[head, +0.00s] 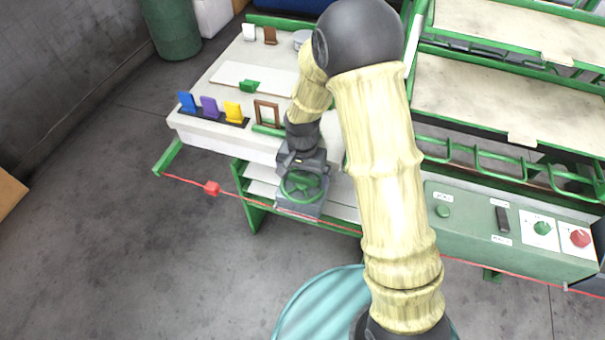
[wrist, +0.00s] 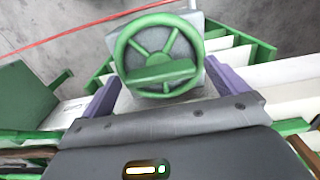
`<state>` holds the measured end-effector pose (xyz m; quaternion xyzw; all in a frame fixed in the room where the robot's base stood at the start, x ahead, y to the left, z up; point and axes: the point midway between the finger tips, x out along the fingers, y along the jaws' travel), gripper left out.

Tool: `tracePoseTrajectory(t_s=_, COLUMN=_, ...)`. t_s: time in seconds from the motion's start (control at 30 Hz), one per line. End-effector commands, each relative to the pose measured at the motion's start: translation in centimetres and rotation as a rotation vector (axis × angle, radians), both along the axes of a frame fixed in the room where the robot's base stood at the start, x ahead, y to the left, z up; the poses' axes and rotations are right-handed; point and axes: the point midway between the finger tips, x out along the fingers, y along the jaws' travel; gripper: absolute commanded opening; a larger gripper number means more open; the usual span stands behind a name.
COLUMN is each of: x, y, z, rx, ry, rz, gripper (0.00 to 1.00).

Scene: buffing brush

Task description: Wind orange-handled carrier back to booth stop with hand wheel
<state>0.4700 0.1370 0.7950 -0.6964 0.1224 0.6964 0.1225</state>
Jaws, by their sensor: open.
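The green hand wheel (head: 301,186) sits on a grey block at the front of the white bench. In the wrist view the wheel (wrist: 128,58) shows its rim, spokes and a green bar across its lower middle. My gripper (head: 301,163) is just above the wheel in the head view. Its two purple fingers (wrist: 162,80) are apart, one on either side of the wheel's lower part, with nothing clearly held. Whether they touch the wheel cannot be told. I cannot make out an orange-handled carrier or the booth stop; my arm covers part of the bench.
Blue (head: 187,102), purple (head: 209,107) and yellow (head: 233,111) pieces stand in a dark rack beside a brown frame (head: 257,112). A green control box (head: 470,235) is at right.

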Motion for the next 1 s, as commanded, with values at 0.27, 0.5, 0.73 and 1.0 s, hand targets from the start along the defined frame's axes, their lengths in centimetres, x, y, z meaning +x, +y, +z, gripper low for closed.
tracePoseTrajectory(t_s=0.27, x=0.00, y=-0.01, z=0.04, rx=0.000, ry=0.000, rz=0.000, gripper=0.81)
tracePoseTrajectory(t_s=0.5, x=0.00, y=0.00, z=0.06, rx=0.000, ry=0.000, rz=0.000, gripper=0.54)
tracePoseTrajectory(t_s=0.73, x=0.00, y=0.01, z=0.11, rx=0.000, ry=0.000, rz=0.025, gripper=0.54)
tracePoseTrajectory(t_s=1.0, x=0.02, y=-0.02, z=0.22, rx=-0.001, ry=0.000, rz=0.137, gripper=0.54)
